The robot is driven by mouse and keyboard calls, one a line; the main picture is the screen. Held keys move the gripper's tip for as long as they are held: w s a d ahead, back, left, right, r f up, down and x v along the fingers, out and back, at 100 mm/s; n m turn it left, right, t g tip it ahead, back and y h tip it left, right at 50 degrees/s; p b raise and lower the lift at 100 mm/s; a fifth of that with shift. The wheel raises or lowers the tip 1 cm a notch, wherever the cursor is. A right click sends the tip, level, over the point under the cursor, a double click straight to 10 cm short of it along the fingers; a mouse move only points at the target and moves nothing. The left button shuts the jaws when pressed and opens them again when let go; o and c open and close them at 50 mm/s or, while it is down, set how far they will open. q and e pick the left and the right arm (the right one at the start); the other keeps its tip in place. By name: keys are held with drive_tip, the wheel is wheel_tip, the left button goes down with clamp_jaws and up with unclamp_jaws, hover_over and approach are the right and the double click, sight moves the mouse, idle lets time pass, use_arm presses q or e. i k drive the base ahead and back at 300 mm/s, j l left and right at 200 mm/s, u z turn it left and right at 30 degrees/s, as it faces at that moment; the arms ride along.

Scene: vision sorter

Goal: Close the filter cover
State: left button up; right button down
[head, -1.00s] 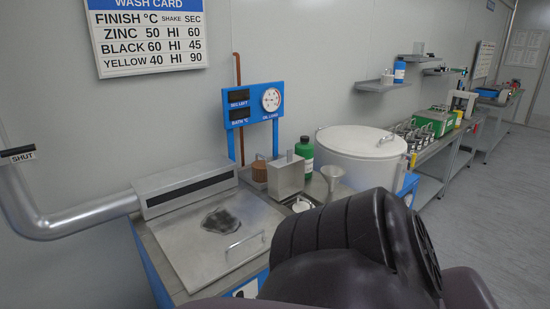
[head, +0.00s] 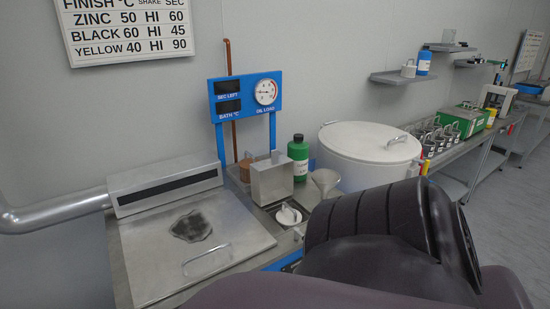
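No part is labelled as the filter cover, so I cannot tell for certain which it is. An upright metal box (head: 272,182) stands on the bench between a brown lidded pot and a green bottle. In front of it is a small white round fitting with a raised grip (head: 288,215), in a metal recess. A flat steel lid (head: 150,262) with a bar handle lies level on the left, a dark patch on it. My dark arm covers the lower right. Neither gripper shows.
A gauge panel (head: 245,96) stands on blue posts behind. A green bottle (head: 298,157), a funnel (head: 325,181) and a large white lidded drum (head: 362,155) are to the right. A steel extraction hood (head: 165,187) with a pipe is at left. Floor shows at far right.

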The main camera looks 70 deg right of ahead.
sight(272, 180)
drive_tip(key=k+l, duration=0.2)
drive_tip(key=l, duration=0.2)
drive_tip(key=k+l, duration=0.25)
drive_tip(key=l, duration=0.15)
drive_tip(key=k+l, duration=0.2)
drive_tip(key=l, duration=0.15)
drive_tip(key=k+l, duration=0.2)
drive_tip(key=l, duration=0.2)
